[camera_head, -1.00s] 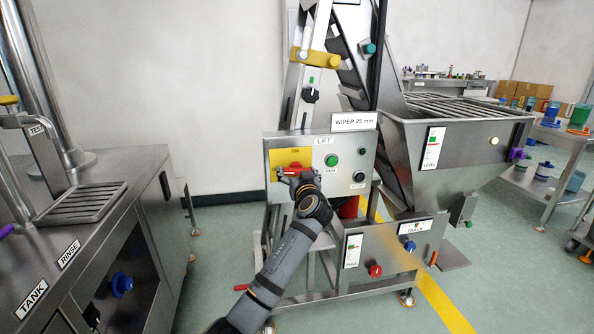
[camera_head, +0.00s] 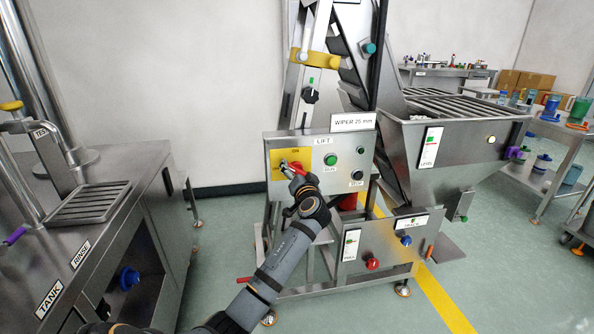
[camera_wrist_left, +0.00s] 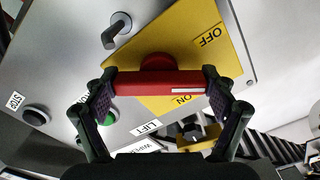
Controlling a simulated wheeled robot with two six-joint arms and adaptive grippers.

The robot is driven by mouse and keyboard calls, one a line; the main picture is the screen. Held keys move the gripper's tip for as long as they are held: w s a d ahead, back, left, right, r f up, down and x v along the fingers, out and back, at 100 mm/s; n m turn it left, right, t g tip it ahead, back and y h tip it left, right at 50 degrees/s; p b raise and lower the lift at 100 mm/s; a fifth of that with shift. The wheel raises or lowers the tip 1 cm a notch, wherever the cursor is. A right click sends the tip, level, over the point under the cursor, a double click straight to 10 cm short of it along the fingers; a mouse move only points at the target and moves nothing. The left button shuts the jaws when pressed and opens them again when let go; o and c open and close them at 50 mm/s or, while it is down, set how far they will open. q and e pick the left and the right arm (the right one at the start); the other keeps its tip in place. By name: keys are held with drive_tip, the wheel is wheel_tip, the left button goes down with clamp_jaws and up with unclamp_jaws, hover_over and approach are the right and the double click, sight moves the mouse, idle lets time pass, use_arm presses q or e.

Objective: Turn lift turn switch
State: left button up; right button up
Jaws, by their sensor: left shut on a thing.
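The lift's turn switch is a red bar handle (camera_head: 297,169) on a yellow plate (camera_head: 276,158), at the left of the steel control panel labelled LIFT. In the left wrist view the red handle (camera_wrist_left: 160,83) lies across the picture between both fingers, with the yellow plate (camera_wrist_left: 195,45) behind it marked OFF and ON. My left gripper (camera_wrist_left: 160,90) is shut on the handle, one dark finger at each end. In the head view the handle slants down to the right, partly hidden by the gripper (camera_head: 292,170). My right gripper is not in view.
A green RUN button (camera_head: 331,160) and a black STOP button (camera_head: 357,175) sit right of the switch. A steel hopper (camera_head: 460,135) stands right of the lift. A steel tank bench (camera_head: 130,220) stands at the left. Green floor is open between bench and lift.

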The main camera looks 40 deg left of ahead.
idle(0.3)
use_arm(q)
drive_tip(key=o, duration=1)
drive_tip(key=shift+d, duration=0.1)
drive_tip(key=v, duration=1.2)
